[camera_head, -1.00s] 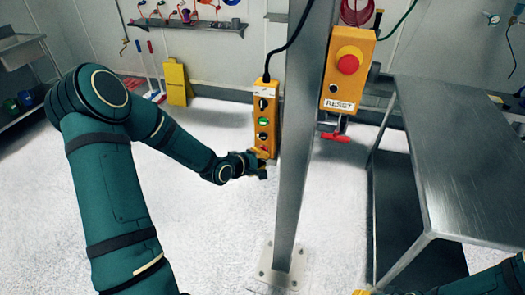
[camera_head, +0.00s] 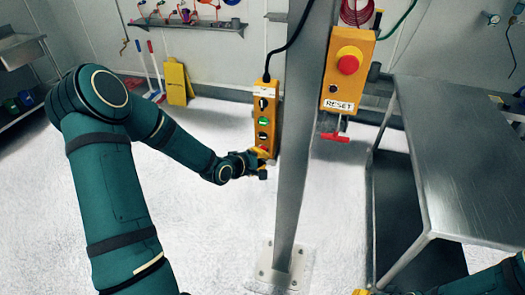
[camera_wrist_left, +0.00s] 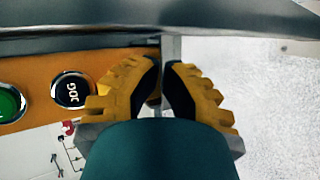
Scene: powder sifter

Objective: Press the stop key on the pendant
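The orange pendant (camera_head: 264,105) hangs on a black cord against the left side of the steel post. It carries a green key (camera_head: 263,121), a dark key (camera_head: 262,136) and, at its lower end, a red key (camera_head: 262,148) partly hidden by my left gripper (camera_head: 264,162). In the left wrist view the pendant (camera_wrist_left: 35,70) shows the green key (camera_wrist_left: 10,103) and the black JOG key (camera_wrist_left: 72,89). My left gripper's fingertips (camera_wrist_left: 163,67) are together at the pendant's end, beyond JOG, covering that spot; contact cannot be told. My right gripper (camera_head: 364,291) barely shows at the bottom edge.
The steel post (camera_head: 300,150) stands right beside the pendant. A yellow RESET box (camera_head: 346,75) with a red mushroom button is mounted on the post's right. A steel table (camera_head: 465,150) stands at right. The floor left of the post is open.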

